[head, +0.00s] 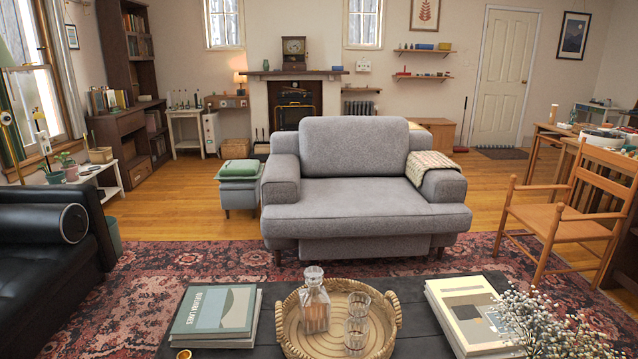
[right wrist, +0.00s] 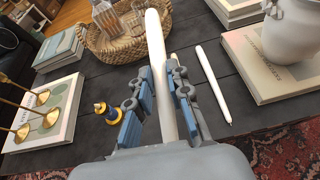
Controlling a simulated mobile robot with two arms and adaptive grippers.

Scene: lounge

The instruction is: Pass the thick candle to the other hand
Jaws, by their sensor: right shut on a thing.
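The thick candle (right wrist: 156,50) is a long white rod in the right wrist view, pointing away from the wrist. My right gripper (right wrist: 165,80) is shut on it, with blue-padded fingers on both sides. The candle's far end reaches in front of the woven tray. A thinner white candle (right wrist: 213,85) lies on the dark table to the right of the gripper. My left gripper shows in neither view. The head view shows neither gripper nor the thick candle.
The dark coffee table (head: 415,345) holds a woven tray (head: 284,311) with a decanter (head: 314,300) and glasses, and books (head: 216,313) at both sides. In the right wrist view, brass holders (right wrist: 22,128), a small brass-and-dark piece (right wrist: 104,112) and a white vase (right wrist: 290,35) stand nearby.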

